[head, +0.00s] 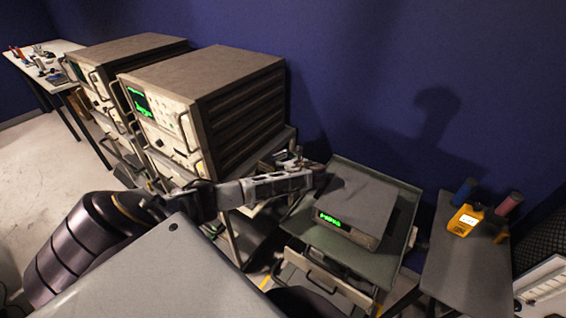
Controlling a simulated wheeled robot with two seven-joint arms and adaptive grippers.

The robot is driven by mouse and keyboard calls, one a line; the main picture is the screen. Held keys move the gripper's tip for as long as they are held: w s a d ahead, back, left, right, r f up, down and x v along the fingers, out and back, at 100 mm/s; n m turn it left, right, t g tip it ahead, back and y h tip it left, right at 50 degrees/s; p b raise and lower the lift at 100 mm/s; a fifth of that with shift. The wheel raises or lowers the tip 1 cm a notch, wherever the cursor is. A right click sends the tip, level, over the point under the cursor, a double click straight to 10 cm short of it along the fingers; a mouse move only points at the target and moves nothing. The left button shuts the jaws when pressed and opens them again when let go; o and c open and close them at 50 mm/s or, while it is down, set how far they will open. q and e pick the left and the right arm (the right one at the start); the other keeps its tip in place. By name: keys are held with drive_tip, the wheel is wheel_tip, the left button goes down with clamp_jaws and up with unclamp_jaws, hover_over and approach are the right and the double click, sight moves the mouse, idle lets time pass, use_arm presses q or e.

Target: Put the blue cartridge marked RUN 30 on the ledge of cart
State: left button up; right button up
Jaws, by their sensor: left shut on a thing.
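My left gripper (314,171) reaches in from the left, at the left edge of the grey-green cart (402,220). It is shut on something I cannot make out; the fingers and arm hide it. A grey box with a green display (362,212) sits on the cart's top. A blue cylinder (464,190) stands on the dark side table (455,275) at the right; it may be a cartridge, but no marking is readable. A red-pink cylinder (509,203) stands to its right. My right gripper is not in view.
A yellow device (466,220) lies near the cylinders. Two large instruments with brown casings (215,85) stand on carts left of centre. A white table with tools (45,60) is at the far left. A dark blue wall stands behind. Open floor shows at left.

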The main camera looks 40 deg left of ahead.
use_arm(q)
drive_tip(key=shift+f, duration=0.15)
drive_tip(key=o, duration=1)
drive_tip(key=v, duration=1.2)
